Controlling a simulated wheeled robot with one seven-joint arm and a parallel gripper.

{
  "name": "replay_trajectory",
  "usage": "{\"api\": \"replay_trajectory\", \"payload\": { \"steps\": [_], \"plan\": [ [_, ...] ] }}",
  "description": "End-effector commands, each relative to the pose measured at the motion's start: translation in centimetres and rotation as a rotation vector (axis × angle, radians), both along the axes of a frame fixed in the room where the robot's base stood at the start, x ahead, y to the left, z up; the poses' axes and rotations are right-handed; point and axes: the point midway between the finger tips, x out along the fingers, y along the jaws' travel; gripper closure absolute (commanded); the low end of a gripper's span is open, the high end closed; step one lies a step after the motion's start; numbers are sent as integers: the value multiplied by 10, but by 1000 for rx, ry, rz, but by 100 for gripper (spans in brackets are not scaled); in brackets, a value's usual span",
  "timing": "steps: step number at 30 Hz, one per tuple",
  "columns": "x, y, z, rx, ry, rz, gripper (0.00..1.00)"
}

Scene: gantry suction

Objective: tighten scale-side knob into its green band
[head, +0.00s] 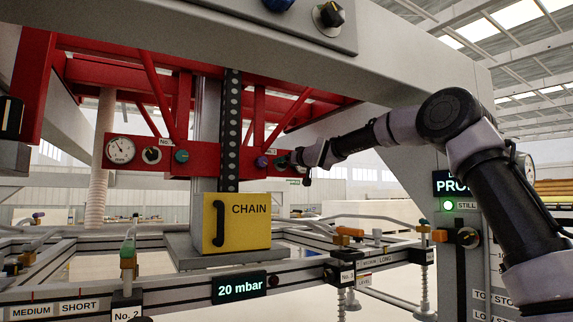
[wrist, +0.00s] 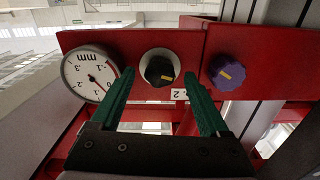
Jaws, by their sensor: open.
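In the wrist view, which shows the panel upside down, a black knob (wrist: 158,71) with a yellow pointer mark sits on a pale round dial. A round mm gauge (wrist: 89,74) is beside it, and a purple knob (wrist: 227,71) is on the other side. My gripper (wrist: 156,82) is open, its green fingers pointing at the panel, one tip to each side of the black knob; I cannot tell whether they reach around it. No green band is clearly visible. In the head view my gripper (head: 288,160) is at the red beam's right end, near the purple knob (head: 262,161).
The red beam (head: 220,156) carries another gauge (head: 121,150), a black knob (head: 151,155) and a teal knob (head: 182,156) farther left. A grey post stands right of the gripper, behind my arm.

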Motion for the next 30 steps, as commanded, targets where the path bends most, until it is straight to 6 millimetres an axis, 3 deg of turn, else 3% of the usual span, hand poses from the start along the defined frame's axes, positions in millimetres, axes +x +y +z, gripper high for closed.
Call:
{"api": "replay_trajectory", "payload": {
  "steps": [2, 8, 14, 23, 30],
  "plan": [
    [0, 0, 0, 0, 0, 0, 21],
    [0, 0, 0, 0, 0, 0, 98],
    [0, -1, 0, 55, 38, -1, 100],
    [0, -1, 0, 350, 236, 0, 100],
    [0, -1, -1, 379, 256, 0, 100]
  ]
}}
